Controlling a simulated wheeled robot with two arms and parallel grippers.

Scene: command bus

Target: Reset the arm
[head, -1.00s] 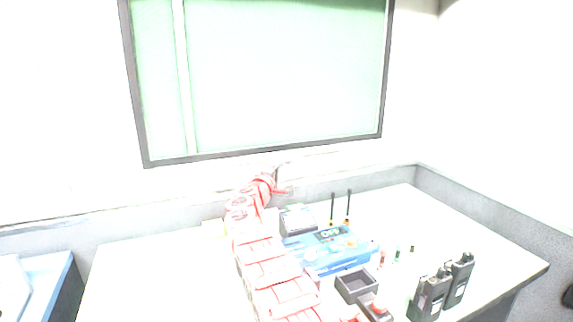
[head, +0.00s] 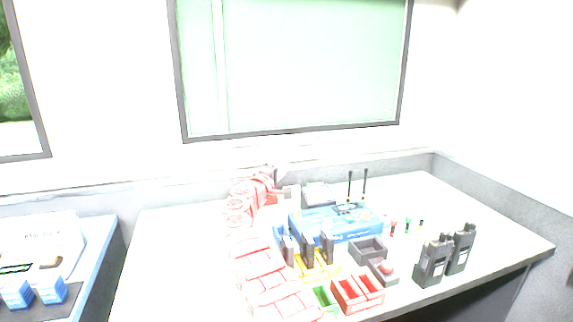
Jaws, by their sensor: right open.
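My right arm rises from the bottom middle, red and white and washed out by glare. My right gripper (head: 282,190) is over the back of the white table (head: 170,245), left of the dark grey device. Its jaws are open and small in the picture. I see nothing held between them. Whether it touches anything behind it I cannot tell. My left gripper is not in view.
A blue case (head: 340,225) with two antennas stands beside my arm. In front are a yellow rack (head: 318,270) with dark handsets, a red tray (head: 358,293), a grey tray (head: 369,250) and two black radios (head: 433,262). The table's left part is clear.

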